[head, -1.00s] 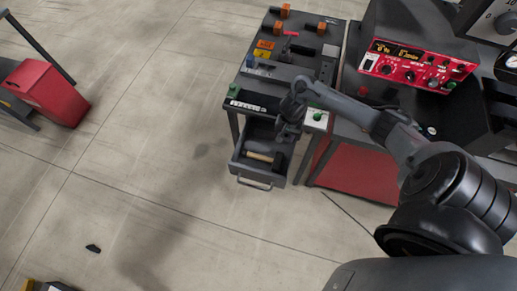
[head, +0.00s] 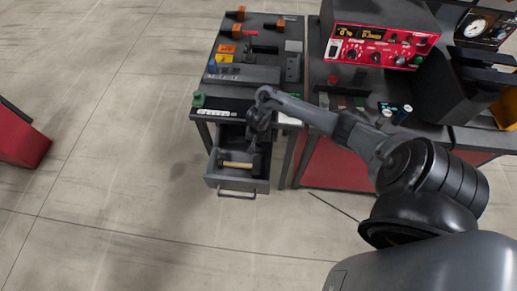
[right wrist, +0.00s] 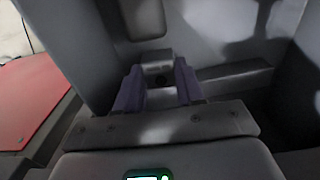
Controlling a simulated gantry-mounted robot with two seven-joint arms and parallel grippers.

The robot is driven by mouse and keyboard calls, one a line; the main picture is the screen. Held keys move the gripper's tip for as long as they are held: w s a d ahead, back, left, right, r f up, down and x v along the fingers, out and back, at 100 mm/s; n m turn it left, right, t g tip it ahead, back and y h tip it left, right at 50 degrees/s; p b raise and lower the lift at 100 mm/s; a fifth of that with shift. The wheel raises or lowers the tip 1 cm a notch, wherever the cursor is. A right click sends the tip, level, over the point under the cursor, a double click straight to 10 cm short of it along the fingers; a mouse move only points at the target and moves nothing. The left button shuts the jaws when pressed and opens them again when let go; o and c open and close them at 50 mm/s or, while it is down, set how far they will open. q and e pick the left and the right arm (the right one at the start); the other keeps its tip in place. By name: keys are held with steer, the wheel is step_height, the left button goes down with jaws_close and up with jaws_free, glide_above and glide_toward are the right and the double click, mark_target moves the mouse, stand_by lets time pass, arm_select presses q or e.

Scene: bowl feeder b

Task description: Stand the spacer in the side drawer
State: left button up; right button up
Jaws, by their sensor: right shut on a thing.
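The side drawer (head: 235,184) is pulled open below the left end of the workbench. My right gripper (head: 256,141) reaches down over the back right part of the drawer. In the right wrist view its two fingers (right wrist: 158,92) are shut on the spacer (right wrist: 157,67), a small grey block with a dark round hole in its near face. Grey drawer walls surround it. I cannot tell whether the spacer touches the drawer floor. In the head view the spacer is hidden by the gripper. My left gripper is not in view.
A tool with a light wooden handle (head: 236,165) lies in the drawer, in front of my gripper. The workbench top (head: 262,50) above holds several small fixtures. A red instrument (head: 380,46) stands to the right. The floor left of the drawer is clear.

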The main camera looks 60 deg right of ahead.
steer(key=shift+f, duration=0.65)
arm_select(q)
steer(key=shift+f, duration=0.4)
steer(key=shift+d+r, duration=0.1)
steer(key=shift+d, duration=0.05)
arm_select(e)
steer(key=shift+f, duration=0.1)
steer(key=o, duration=1.1)
